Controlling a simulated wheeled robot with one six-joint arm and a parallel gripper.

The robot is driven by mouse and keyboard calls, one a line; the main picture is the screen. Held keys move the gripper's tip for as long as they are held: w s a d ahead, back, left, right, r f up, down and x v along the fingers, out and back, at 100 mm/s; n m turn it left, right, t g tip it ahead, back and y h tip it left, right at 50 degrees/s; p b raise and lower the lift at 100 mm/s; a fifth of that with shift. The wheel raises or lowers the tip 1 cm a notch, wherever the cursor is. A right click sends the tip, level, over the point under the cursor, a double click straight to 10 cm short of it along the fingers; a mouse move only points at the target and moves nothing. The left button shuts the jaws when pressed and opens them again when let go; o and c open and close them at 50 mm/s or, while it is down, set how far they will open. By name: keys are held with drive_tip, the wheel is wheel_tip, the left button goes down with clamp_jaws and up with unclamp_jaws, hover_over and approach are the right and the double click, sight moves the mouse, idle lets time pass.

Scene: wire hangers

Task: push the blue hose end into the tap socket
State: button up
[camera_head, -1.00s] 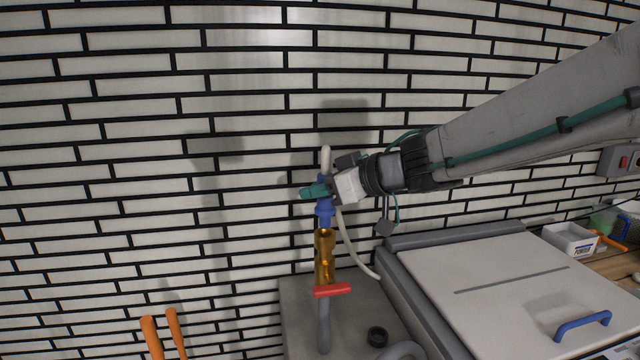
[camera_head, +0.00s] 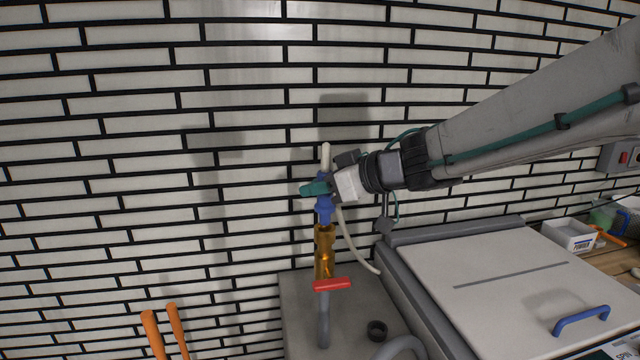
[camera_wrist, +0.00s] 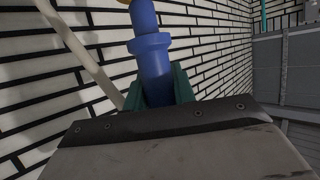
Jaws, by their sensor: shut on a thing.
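The blue hose end (camera_head: 324,212) is held upright in my gripper (camera_head: 315,188), whose green fingers are shut around it. The pale hose (camera_head: 350,244) loops from above it and hangs down behind. The brass tap (camera_head: 325,250) stands directly below, its socket pointing up and its red handle (camera_head: 332,284) at the base. The lower tip of the hose end meets the socket's top; how deep it sits I cannot tell. In the wrist view the hose end (camera_wrist: 150,45) runs between my green fingers (camera_wrist: 157,92) toward a sliver of brass at the top edge.
A tiled wall stands close behind. A grey pipe (camera_head: 324,322) is under the tap, on a grey counter with a dark ring (camera_head: 377,331). A light lid with a blue handle (camera_head: 581,320) lies at right. Orange handles (camera_head: 165,330) rise at lower left.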

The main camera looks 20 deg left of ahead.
sight(320, 204)
drive_tip(key=shift+f, duration=1.9)
drive_tip(key=o, duration=1.1)
drive_tip(key=v, duration=0.7)
drive_tip(key=shift+d+r, duration=0.1)
drive_tip(key=shift+d, duration=0.25)
